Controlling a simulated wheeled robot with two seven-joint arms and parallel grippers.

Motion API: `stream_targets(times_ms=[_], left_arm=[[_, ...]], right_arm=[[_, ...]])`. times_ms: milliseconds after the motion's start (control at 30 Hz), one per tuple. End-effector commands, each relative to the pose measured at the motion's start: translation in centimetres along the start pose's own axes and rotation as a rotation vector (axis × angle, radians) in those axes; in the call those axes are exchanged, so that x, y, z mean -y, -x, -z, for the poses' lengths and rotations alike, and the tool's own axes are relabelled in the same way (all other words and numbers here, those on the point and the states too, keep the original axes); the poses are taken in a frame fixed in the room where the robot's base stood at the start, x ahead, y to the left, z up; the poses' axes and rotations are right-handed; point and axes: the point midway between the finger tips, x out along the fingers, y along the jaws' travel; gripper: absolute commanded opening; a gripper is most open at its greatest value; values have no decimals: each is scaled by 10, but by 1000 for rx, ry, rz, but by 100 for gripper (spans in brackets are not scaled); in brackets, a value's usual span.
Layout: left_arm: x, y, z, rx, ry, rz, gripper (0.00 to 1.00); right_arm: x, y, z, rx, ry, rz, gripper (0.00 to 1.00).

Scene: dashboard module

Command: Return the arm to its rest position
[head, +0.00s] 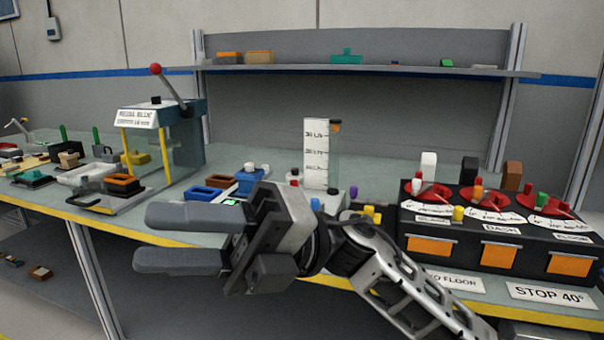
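My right gripper (146,238) reaches in from the lower right, in front of the bench's front edge. Its two grey fingers point left and stand apart with nothing between them, so it is open and empty. The bench's yellow edge shows through near the gap. My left gripper is out of view. The black dashboard module (477,232) stands on the bench at the right. It has red dials on top and orange panels (430,246) along its front. The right forearm passes in front of its lower left side.
The grey bench (240,162) has a yellow front edge. A press with a red-knobbed lever (181,128) stands at the left. A marked column (316,152), blue and orange trays and several small parts stand mid-bench, partly behind my gripper. A shelf (390,68) runs above.

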Motion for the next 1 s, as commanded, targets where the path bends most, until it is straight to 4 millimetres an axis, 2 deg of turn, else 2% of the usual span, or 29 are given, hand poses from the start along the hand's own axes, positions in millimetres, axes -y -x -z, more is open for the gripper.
stream_targets(times_ms=[33, 133, 200, 267, 367, 400, 467, 500, 567, 633, 700, 800, 900, 1000], left_arm=[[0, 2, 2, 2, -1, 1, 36], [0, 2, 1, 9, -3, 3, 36], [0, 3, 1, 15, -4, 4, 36], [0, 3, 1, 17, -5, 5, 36], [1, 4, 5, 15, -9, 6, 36], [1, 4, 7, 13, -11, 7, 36], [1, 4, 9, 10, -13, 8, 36], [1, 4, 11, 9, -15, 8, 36], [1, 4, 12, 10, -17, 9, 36], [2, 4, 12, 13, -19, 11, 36], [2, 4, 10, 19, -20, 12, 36], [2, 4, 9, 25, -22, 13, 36], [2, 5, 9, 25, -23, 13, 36], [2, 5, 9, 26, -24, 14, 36]], right_arm=[[-1, 13, -8, 144, -76, -107, 39], [4, 51, -26, 429, -220, -281, 39], [17, 86, -32, 633, -333, -385, 39], [34, 119, -32, 810, -436, -463, 39], [71, 178, -15, 1104, -619, -569, 39], [89, 200, -2, 1220, -695, -603, 39], [114, 230, 22, 1381, -804, -642, 39], [131, 247, 41, 1483, -877, -663, 39], [155, 269, 74, 1628, -986, -687, 39], [179, 288, 115, 1784, -1106, -704, 39], [198, 300, 156, 1917, -1216, -713, 39], [216, 309, 206, 2063, -1343, -713, 39], [225, 311, 241, 2156, -1428, -707, 39], [230, 312, 259, 2203, -1472, -702, 39]])
